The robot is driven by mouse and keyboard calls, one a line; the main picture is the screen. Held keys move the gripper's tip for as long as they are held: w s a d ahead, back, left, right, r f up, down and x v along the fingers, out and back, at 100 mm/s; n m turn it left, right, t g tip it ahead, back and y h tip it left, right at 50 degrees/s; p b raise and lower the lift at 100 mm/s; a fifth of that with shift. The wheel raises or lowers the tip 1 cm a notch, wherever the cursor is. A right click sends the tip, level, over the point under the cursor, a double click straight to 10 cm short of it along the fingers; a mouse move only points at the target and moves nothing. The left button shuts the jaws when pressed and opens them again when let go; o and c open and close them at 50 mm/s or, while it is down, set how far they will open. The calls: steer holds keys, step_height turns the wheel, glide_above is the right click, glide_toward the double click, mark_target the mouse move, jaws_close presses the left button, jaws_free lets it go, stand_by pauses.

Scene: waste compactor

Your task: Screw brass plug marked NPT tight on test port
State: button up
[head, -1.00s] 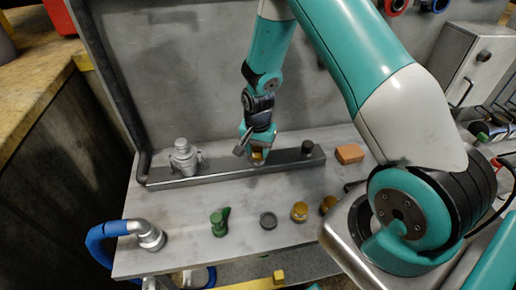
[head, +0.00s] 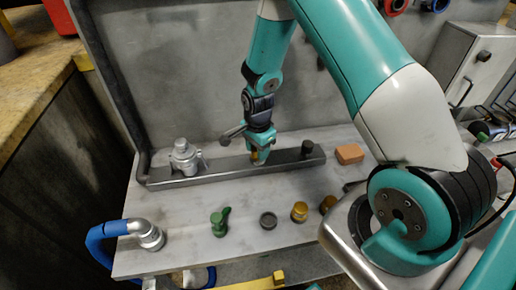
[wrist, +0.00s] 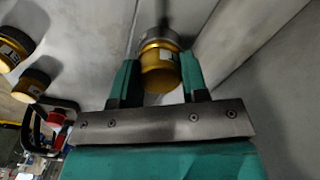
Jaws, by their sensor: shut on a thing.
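My gripper (head: 258,150) points down at the grey metal rail (head: 225,168) on the bench. Its two teal fingers (wrist: 159,76) are shut on a brass plug (wrist: 160,66), with one finger on each side. The plug (head: 255,156) is mostly hidden by the fingers in the head view. In the wrist view its far end meets a grey metal ring, seemingly the test port (wrist: 158,40). I cannot tell how far the plug is screwed in. A pale label shows on the held plug, but its marking is too small to read.
Two other brass plugs (head: 299,212) (head: 327,204) stand on the bench front, beside a grey ring-shaped part (head: 268,220) and a green fitting (head: 220,222). A silver valve (head: 185,157) and a dark knob (head: 307,147) flank my gripper on the rail. An orange block (head: 349,154) lies right.

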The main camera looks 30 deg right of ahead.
steer(key=m, duration=0.5)
steer(key=o, duration=1.1)
steer(key=shift+c, duration=0.4)
